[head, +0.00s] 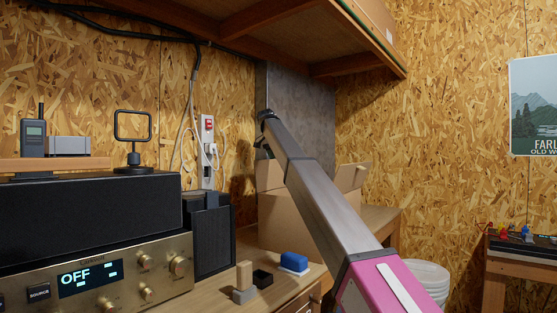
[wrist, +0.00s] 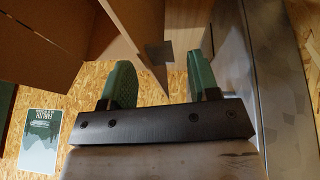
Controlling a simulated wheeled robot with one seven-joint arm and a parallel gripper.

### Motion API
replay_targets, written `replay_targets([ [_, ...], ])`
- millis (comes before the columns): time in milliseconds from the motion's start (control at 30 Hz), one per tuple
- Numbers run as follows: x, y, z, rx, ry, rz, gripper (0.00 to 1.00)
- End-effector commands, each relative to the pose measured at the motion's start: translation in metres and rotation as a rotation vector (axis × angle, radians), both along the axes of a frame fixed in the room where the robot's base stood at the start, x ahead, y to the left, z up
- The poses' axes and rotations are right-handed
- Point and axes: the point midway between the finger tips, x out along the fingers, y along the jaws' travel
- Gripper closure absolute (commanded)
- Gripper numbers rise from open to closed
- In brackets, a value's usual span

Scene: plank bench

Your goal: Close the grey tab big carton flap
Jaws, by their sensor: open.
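The big carton (head: 285,222) is a brown box on the plank bench, with flaps standing up, partly hidden behind my arm in the head view. Its right flap (head: 352,178) sticks up and outward. My gripper shows in the wrist view (wrist: 162,84) as two green fingers, spread apart. A brown cardboard flap (wrist: 135,35) reaches down between the fingers there, and a grey tab (wrist: 158,54) shows beside its edge. I cannot tell whether a finger touches it. In the head view my gripper (head: 264,134) is above the carton's back left, mostly hidden by my wrist.
A wooden shelf (head: 270,25) hangs above my arm. A grey metal panel (head: 310,105) stands behind the carton. A blue block (head: 294,262), a wooden block (head: 244,274) and a black speaker (head: 212,240) are in front and left. A white bucket (head: 430,277) is at right.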

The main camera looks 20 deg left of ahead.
Motion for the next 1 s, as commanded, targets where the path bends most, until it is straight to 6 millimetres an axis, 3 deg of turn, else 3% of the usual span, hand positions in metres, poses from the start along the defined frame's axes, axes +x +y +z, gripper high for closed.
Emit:
replay_targets([
  [167,0.006,-0.004,-0.016,0.001,-0.001,0.0,0.45],
  [433,0.007,-0.004,-0.018,0.001,-0.001,0.0,0.45],
  [467,0.007,-0.004,-0.018,0.001,-0.001,0.0,0.51],
  [600,0.007,-0.004,-0.018,0.001,0.0,0.0,0.97],
  [1000,0.006,-0.004,-0.017,0.01,-0.003,0.0,1.0],
])
